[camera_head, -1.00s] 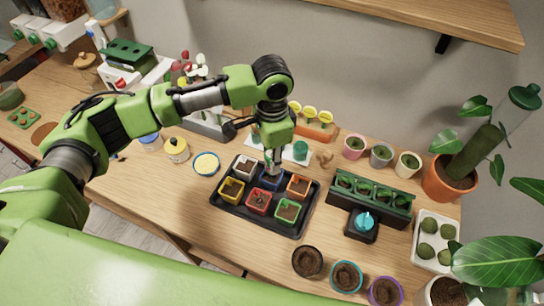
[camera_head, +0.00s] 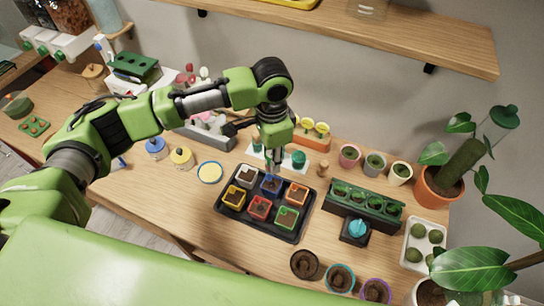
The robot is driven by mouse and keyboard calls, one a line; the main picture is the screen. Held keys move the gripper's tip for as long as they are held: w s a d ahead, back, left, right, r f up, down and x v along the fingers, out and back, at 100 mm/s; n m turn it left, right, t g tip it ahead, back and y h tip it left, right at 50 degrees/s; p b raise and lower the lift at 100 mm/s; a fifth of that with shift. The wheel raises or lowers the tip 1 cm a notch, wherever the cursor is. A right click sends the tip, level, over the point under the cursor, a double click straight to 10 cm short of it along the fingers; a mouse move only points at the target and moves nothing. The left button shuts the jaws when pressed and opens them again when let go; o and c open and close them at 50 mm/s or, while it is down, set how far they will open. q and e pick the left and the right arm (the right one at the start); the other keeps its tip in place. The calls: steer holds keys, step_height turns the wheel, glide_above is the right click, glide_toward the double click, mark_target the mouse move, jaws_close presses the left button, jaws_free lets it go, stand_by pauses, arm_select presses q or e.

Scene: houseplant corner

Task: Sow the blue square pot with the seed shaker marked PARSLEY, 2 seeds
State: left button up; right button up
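The blue square pot (camera_head: 270,184) holds dark soil and stands in the back row, middle, of the black tray (camera_head: 262,232). My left gripper (camera_head: 273,164) points down just above and behind this pot, covering part of its far side. Its fingers are small and partly hidden by the wrist, so whether they grip something cannot be told. A green-topped container (camera_head: 299,159) stands on a white holder (camera_head: 285,166) behind the tray. No PARSLEY marking is readable. My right gripper is not in view.
White, orange, yellow, red (camera_head: 260,208) and green square pots share the tray. A pale yellow dish (camera_head: 209,172) lies left. A dark green planter (camera_head: 364,204) and a teal-topped item (camera_head: 356,230) stand right. Round pots (camera_head: 304,264) line the front. Bare wood lies left of the tray.

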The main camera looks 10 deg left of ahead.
arm_select(q)
steer(key=shift+f, duration=0.1)
stand_by(0.3)
steer(key=shift+f+b, duration=0.95)
steer(key=shift+f, duration=1.85)
steer(key=shift+f, duration=0.55)
steer(key=shift+s+f+p, duration=0.1)
steer(key=shift+f+p, duration=0.05)
steer(key=shift+p, duration=0.2)
stand_by(1.1)
step_height(320, 180, up, 3)
steer(key=p, duration=0.3)
steer(key=shift+r+p, duration=0.4)
steer(key=shift+r, duration=1.7)
